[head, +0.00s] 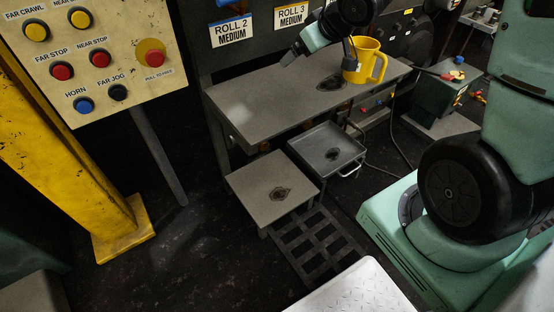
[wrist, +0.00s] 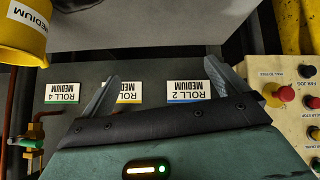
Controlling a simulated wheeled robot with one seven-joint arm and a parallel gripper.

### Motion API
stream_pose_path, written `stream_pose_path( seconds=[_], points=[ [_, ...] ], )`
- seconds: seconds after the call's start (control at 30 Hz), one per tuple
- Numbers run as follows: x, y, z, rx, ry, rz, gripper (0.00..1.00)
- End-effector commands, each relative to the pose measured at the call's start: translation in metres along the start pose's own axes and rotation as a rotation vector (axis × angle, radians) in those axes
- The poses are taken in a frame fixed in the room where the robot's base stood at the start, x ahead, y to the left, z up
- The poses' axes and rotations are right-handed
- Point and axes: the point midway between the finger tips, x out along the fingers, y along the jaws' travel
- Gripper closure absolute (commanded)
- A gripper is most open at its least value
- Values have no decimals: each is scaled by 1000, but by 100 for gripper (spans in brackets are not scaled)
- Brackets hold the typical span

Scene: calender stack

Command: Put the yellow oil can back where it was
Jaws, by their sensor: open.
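The yellow oil can (head: 362,64) looks like a mug with a handle on its right. In the head view it appears upright at the right part of the grey bench (head: 265,100), just right of a dark oil stain (head: 330,83). My gripper (head: 320,60) is open and empty above the bench, left of the can, its right finger overlapping the can's edge in the picture. In the wrist view the can (wrist: 22,38) shows at the upper left corner, outside the spread fingers (wrist: 160,80). Whether finger and can touch I cannot tell.
A low grey stool (head: 250,185) and a grey tray with a handle (head: 318,140) stand in front of the bench; both have dark stains. A control panel (head: 90,50) and yellow post (head: 120,225) are at left. A green box (head: 440,95) stands right of the bench.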

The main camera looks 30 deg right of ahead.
Motion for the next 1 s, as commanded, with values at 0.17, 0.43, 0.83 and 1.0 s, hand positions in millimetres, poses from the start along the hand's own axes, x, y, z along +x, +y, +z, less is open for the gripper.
stream_pose_path(
  seconds=[0.17, 0.43, 0.83, 1.0],
  points=[
    [-47, -151, 25, -128, -250, -139, 2],
    [-154, -273, 116, -334, -596, -322, 2],
    [-183, -289, 140, -383, -681, -361, 2],
    [-187, -288, 136, -382, -680, -361, 2]
  ],
)
